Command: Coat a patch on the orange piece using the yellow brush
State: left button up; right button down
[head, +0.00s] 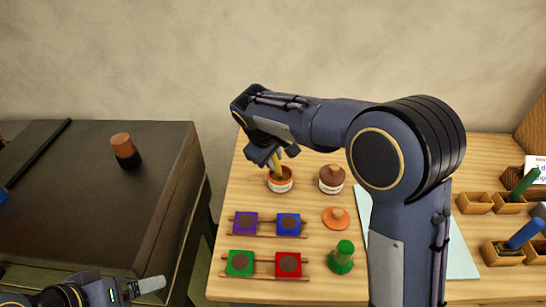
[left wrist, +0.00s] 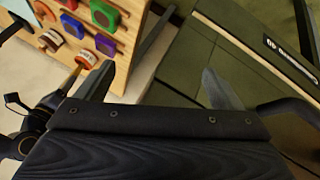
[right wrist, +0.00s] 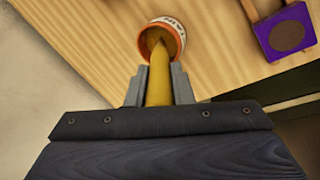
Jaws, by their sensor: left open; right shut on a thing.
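My right gripper (right wrist: 158,85) is shut on the yellow brush (right wrist: 158,78). A round orange piece (head: 336,219) with a paler knob lies flat on the wooden table, in front of a second pot. My left gripper (left wrist: 157,85) is open and empty, at the lower left in the head view (head: 140,288), away from the wooden table.
A brown-topped pot (head: 332,182) stands beside the brush's pot. Purple (head: 245,223), blue, green and red blocks sit on wooden rails. A green knobbed piece (head: 342,258) is near the front. Small wooden trays (head: 475,203) stand at right. A dark cabinet (head: 90,200) stands left.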

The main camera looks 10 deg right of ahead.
dwell(0.6)
notch_tip(320, 180, up, 7)
jog(key=p, duration=0.6)
jog(key=shift+f, duration=0.1)
dwell(0.6)
